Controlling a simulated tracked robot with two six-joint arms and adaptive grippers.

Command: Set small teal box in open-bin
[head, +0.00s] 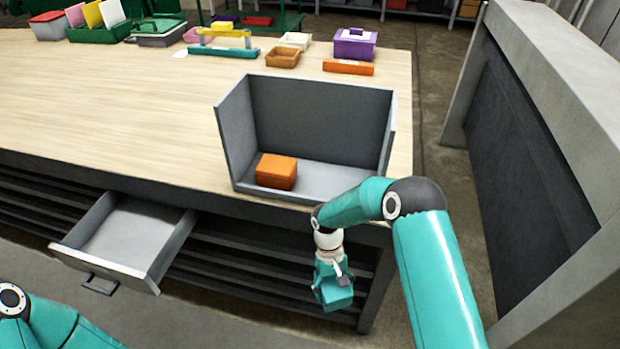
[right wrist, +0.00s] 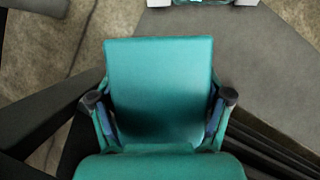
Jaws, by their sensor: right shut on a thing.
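My right gripper (head: 332,280) is shut on the small teal box (head: 338,297). It holds the box low in front of the table's front edge, below the tabletop. In the right wrist view the teal box (right wrist: 158,85) sits between the two fingers, one on each side. The open-bin (head: 320,110) is a grey bin with an open front, standing at the table's front right corner, above and behind my right gripper. An orange box (head: 277,171) lies inside it at the left. My left gripper is out of view; only part of the left arm shows at bottom left.
An open, empty drawer (head: 132,235) juts out from the table (head: 110,105) at the left. Bins, a purple box (head: 355,43) and other small items line the table's back. A grey wall-like panel (head: 540,130) stands at the right. The bin's floor is clear at right.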

